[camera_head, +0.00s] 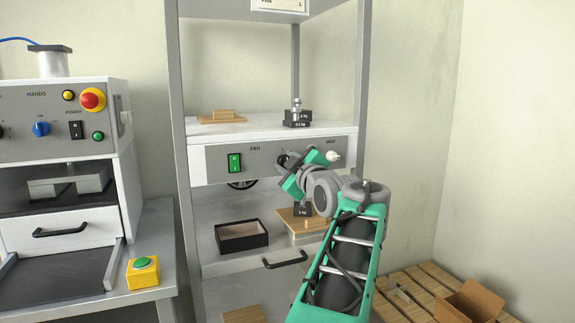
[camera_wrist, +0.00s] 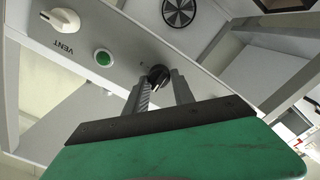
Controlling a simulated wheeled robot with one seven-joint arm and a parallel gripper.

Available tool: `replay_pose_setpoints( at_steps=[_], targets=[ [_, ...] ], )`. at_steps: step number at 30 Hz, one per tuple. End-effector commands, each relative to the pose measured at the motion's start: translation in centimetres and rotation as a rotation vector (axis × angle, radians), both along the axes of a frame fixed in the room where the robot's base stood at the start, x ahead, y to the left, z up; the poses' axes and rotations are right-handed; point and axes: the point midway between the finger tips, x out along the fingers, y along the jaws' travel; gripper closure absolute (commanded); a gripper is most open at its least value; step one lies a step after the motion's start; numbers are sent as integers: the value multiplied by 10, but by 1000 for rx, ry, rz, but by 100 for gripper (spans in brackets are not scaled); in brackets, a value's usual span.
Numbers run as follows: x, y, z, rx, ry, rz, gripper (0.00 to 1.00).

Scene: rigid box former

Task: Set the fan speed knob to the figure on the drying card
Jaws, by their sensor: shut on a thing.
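My gripper (camera_wrist: 160,88) is shut on the black fan speed knob (camera_wrist: 158,73) on the grey front panel, one finger on each side. In the head view my gripper (camera_head: 285,163) covers most of the knob, to the right of the FAN label. The knob's pointer and scale are too hidden to read. The drying card (camera_head: 278,5) is at the top edge of the head view, partly cut off; a line appears to read FAN with a 1.
Beside the knob are a green round button (camera_wrist: 103,58) and the cream VENT knob (camera_wrist: 62,20). A green rocker switch (camera_head: 234,163) is left on the panel. Weights (camera_head: 298,118) stand on the shelf above. A black open box (camera_head: 242,237) sits below.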

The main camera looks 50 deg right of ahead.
Motion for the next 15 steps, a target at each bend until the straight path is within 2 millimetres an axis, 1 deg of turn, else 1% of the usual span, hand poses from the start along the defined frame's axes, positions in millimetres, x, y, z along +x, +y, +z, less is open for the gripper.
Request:
replay_pose_setpoints(
  at_steps=[1,8,15],
  targets=[
    [0,0,0,0,1,-1,68],
    [0,0,0,0,0,0,49],
    [-1,0,0,0,-1,-1,49]
  ],
)
